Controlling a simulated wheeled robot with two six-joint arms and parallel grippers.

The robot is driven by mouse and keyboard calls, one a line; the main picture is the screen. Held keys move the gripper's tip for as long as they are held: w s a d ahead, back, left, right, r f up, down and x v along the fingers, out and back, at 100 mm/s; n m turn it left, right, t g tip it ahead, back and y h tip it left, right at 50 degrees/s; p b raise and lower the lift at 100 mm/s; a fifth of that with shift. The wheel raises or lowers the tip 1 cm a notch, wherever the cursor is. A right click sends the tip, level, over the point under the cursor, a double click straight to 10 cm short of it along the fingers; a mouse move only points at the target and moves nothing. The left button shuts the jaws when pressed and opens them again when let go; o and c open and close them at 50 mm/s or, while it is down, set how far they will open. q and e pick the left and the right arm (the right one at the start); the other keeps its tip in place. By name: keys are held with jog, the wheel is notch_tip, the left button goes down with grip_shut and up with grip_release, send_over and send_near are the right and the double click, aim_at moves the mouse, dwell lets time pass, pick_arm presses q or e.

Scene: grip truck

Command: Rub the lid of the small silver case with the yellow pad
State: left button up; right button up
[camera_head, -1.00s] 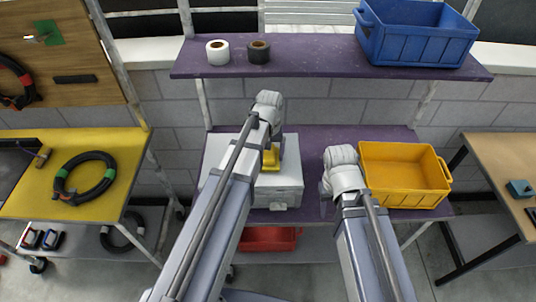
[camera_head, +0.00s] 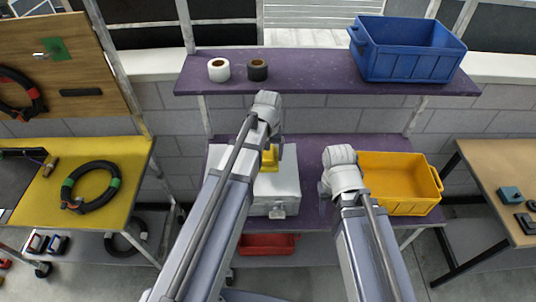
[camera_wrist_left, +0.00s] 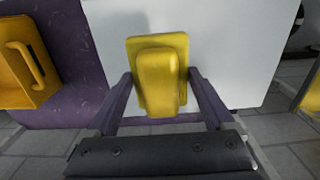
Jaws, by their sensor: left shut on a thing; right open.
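The small silver case (camera_head: 286,190) lies flat and closed on the purple lower shelf, its latch facing me. Its pale lid (camera_wrist_left: 225,45) fills much of the left wrist view. The yellow pad (camera_head: 268,158) is over the lid, towards its far side in the head view. My left gripper (camera_wrist_left: 162,88) is shut on the pad's raised grip (camera_wrist_left: 158,80). The pad's flat base appears to lie on the lid, though contact is hard to confirm. My left arm hides the case's left part in the head view. My right gripper (camera_head: 323,188) is open and empty, right of the case.
A yellow bin (camera_head: 402,205) stands right of my right gripper. The upper shelf (camera_head: 310,75) carries a blue bin (camera_head: 410,65) and two tape rolls (camera_head: 219,70). A red bin (camera_head: 266,245) sits below. Tables stand at both sides.

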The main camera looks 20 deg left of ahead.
pick_arm(q)
jog(key=shift+r, duration=0.15)
notch_tip(320, 180, up, 3)
jog(key=p, duration=0.3)
jog(key=shift+f, duration=0.2)
dwell(0.3)
